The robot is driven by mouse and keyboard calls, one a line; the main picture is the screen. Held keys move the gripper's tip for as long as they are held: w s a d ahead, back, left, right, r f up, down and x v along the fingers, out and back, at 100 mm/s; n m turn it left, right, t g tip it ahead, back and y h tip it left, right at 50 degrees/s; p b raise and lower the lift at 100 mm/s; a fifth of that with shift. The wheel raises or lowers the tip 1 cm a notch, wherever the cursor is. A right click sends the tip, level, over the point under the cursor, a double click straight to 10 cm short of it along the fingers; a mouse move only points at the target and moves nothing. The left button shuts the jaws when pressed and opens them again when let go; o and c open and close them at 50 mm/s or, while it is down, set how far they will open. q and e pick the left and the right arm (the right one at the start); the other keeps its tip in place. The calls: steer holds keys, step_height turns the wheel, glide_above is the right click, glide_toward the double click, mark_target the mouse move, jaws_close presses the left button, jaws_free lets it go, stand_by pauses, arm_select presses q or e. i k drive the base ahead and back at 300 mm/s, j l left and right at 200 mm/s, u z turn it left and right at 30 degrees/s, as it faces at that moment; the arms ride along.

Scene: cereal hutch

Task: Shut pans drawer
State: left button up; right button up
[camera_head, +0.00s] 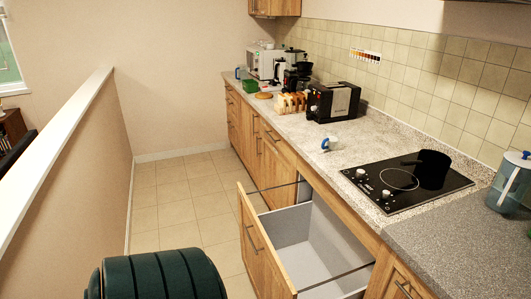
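The pans drawer is a deep drawer with a wooden front (262,255) and a grey inside (305,243). It stands pulled well out from the wooden cabinet under the hob, into the aisle. A metal handle (253,238) is on its front. Thin metal rails run along the sides. The part of the drawer inside that shows looks empty. The black hob (398,203) lies in the counter above, with a black pan (433,168) on it. Neither my left nor my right gripper is in view.
A dark green ribbed rounded object, perhaps a padded chair back (160,275), stands at the bottom left, near the drawer. A half wall (75,165) bounds the aisle on the left. The tiled floor (180,200) beyond is clear. A toaster (333,102) stands on the counter.

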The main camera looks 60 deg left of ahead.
mark_target(304, 250)
steer(key=i+j, duration=0.4)
steer(key=i+u, duration=0.1)
steer(key=u, duration=2.15)
